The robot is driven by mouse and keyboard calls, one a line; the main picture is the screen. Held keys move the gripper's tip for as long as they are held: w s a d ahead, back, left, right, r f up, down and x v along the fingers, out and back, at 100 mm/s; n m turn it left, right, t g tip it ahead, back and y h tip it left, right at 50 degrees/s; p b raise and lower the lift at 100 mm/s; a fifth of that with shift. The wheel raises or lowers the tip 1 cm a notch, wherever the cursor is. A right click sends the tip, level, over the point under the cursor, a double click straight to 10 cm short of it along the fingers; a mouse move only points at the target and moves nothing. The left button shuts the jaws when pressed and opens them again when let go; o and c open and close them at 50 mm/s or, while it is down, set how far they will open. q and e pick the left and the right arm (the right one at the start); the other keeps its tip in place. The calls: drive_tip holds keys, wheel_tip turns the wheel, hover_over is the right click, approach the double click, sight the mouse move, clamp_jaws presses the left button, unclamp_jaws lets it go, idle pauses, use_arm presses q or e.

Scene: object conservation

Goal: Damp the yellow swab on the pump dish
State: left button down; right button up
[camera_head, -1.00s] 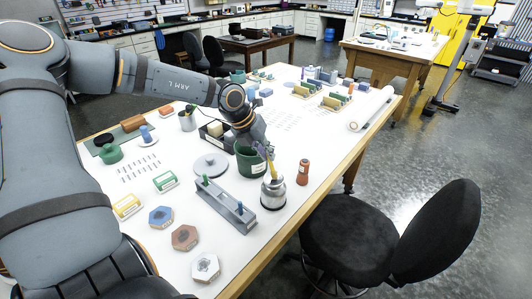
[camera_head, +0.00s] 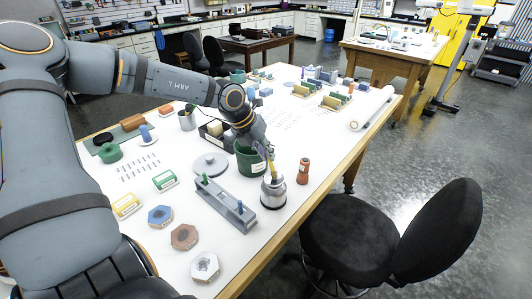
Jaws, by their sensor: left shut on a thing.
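The yellow swab (camera_head: 271,170) is upright and slightly tilted, with its lower end at the top of the pump dish (camera_head: 273,194). The pump dish is a silver metal container standing near the table's right edge. My left gripper (camera_head: 265,153) is shut on the upper part of the swab, just above the pump dish. The swab's tip is too small to tell whether it touches the dish. My right gripper is not in view.
A dark green cup (camera_head: 248,162) stands close behind and left of the pump dish. A grey rack (camera_head: 226,206) with a green and a blue peg lies to its left. A reddish-brown bottle (camera_head: 303,172) stands to its right. A black chair (camera_head: 350,228) is beside the table.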

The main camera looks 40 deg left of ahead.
use_arm(q)
wheel_tip(320, 180, up, 7)
drive_tip(key=p, duration=0.2)
drive_tip(key=shift+p, duration=0.4)
drive_tip(key=shift+f, duration=0.15)
idle(0.4)
drive_tip(key=shift+f+b, duration=0.9)
drive_tip(key=shift+b, duration=0.15)
drive_tip(key=c, duration=2)
unclamp_jaws()
drive_tip(key=shift+c, duration=0.2)
